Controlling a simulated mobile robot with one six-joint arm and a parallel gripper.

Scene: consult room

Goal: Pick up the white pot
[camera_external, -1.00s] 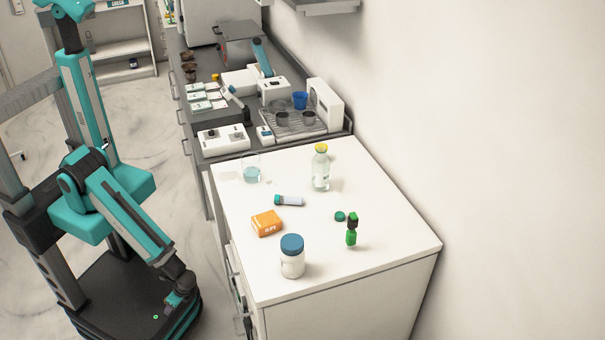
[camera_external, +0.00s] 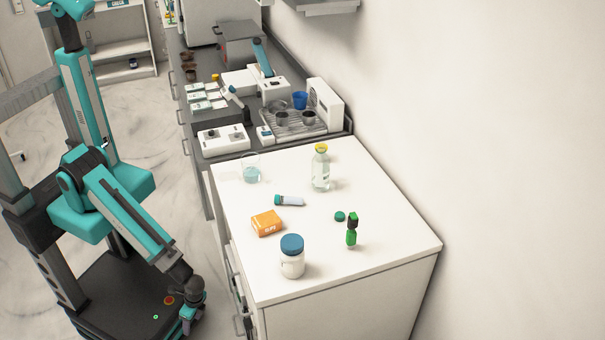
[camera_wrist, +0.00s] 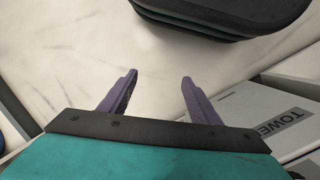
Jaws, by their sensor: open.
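The white pot (camera_external: 292,265) with a blue lid stands upright near the front left edge of the white counter in the external view. My gripper (camera_external: 186,325) hangs low beside my base, left of the counter and below its top, well apart from the pot. In the wrist view my gripper (camera_wrist: 158,85) shows two purple fingers spread apart with nothing between them. The pot is not in the wrist view.
An orange box (camera_external: 267,223), a tube (camera_external: 289,200), a clear bottle (camera_external: 321,170), a beaker (camera_external: 251,173), a green bottle (camera_external: 351,232) and a green cap (camera_external: 340,216) share the white counter (camera_external: 390,245).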

